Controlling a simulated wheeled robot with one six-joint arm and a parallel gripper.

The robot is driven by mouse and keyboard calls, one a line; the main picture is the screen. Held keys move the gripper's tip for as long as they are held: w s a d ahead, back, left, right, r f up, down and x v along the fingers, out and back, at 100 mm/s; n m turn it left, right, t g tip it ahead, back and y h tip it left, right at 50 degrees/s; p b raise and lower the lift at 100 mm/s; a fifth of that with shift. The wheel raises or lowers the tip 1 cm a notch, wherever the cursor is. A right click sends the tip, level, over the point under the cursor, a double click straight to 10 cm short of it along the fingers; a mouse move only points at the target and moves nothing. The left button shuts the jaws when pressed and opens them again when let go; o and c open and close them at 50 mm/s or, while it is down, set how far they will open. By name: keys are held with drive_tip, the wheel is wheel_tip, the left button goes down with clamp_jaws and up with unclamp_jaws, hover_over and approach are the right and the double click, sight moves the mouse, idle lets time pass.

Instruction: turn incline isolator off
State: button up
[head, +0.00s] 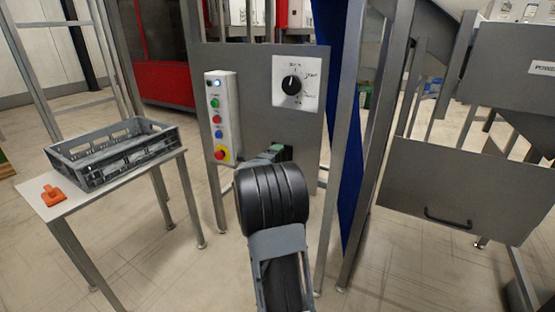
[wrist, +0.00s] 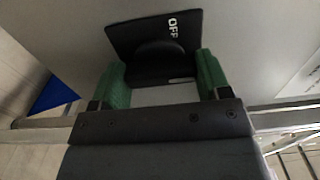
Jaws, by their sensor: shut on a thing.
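The incline isolator shows in the wrist view as a black square plate (wrist: 125,35) with a dark rotary handle (wrist: 158,65) on it. White "OFF" lettering, tilted in the picture, is near the plate's upper right corner. A short pale mark is on the handle's lower right. My gripper (wrist: 163,80) has its green fingers on either side of the handle and is shut on it. In the head view my gripper (head: 280,151) is at the lower part of the grey panel, and my arm hides most of the isolator.
The grey panel (head: 255,130) also carries a button box (head: 221,115) and a selector dial (head: 297,84). A table at left holds a grey crate (head: 115,150) and an orange object (head: 54,195). A post and blue strip (head: 345,130) stand close at right.

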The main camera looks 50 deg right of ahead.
drive_tip(key=shift+c, duration=0.5)
drive_tip(key=n+p, duration=0.2)
drive_tip(key=n, duration=0.1)
drive_tip(key=shift+r+p, duration=0.15)
drive_tip(key=shift+p, duration=0.25)
drive_tip(key=n+p, duration=0.4)
drive_tip(key=n, duration=0.1)
drive_tip(key=shift+n, duration=0.3)
drive_tip(key=n+p, duration=0.4)
drive_tip(key=n, duration=0.1)
drive_tip(key=shift+n+p, duration=1.2)
drive_tip(key=shift+n, duration=0.8)
drive_tip(key=shift+f, duration=0.2)
